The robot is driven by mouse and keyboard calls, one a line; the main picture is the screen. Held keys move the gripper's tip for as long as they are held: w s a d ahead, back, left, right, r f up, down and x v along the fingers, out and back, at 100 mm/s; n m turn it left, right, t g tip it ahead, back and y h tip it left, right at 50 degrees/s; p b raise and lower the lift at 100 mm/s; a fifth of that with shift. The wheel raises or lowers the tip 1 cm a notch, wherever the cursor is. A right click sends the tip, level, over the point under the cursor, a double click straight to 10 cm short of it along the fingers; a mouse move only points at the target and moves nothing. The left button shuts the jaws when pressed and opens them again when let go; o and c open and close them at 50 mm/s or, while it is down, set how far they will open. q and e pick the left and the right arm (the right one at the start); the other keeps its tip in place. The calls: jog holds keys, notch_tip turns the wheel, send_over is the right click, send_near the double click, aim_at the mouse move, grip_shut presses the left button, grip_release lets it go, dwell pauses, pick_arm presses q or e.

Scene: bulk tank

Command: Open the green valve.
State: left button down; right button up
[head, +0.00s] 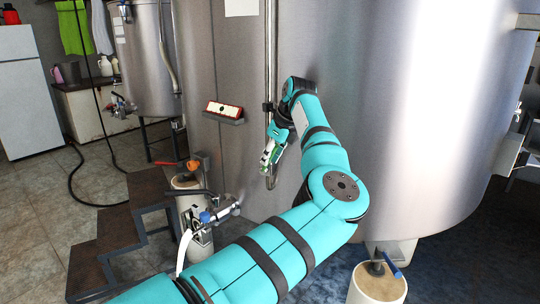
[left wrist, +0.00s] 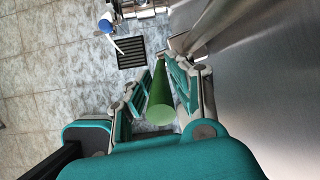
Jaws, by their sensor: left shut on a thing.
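The green valve's handle (left wrist: 160,104) is a green, tapered bar seen nearly end-on in the left wrist view. My left gripper (left wrist: 164,74) is shut on it, with one finger along each side. In the head view my left gripper (head: 269,152) is in front of the large steel tank, close to a vertical pipe (head: 271,60). The fingers hide most of the handle there, and the valve body cannot be made out. My right gripper is not in view.
The large steel tank (head: 420,110) fills the right side. Brown steps (head: 118,228) stand at the lower left, beside a pump with blue-handled fittings (head: 206,217). A blue-handled outlet (head: 390,262) is above a bucket (head: 376,287). A floor drain (left wrist: 131,52) lies below.

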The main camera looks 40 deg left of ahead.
pick_arm(q)
jog(key=shift+r, duration=0.1)
jog(key=c, duration=1.2)
grip_release()
jog(key=shift+o, duration=0.2)
jog(key=shift+r, duration=0.1)
jog(key=v, duration=1.1)
jog(key=shift+d+r, duration=0.25)
jog(key=shift+r, duration=0.05)
jog(key=shift+f, duration=0.1)
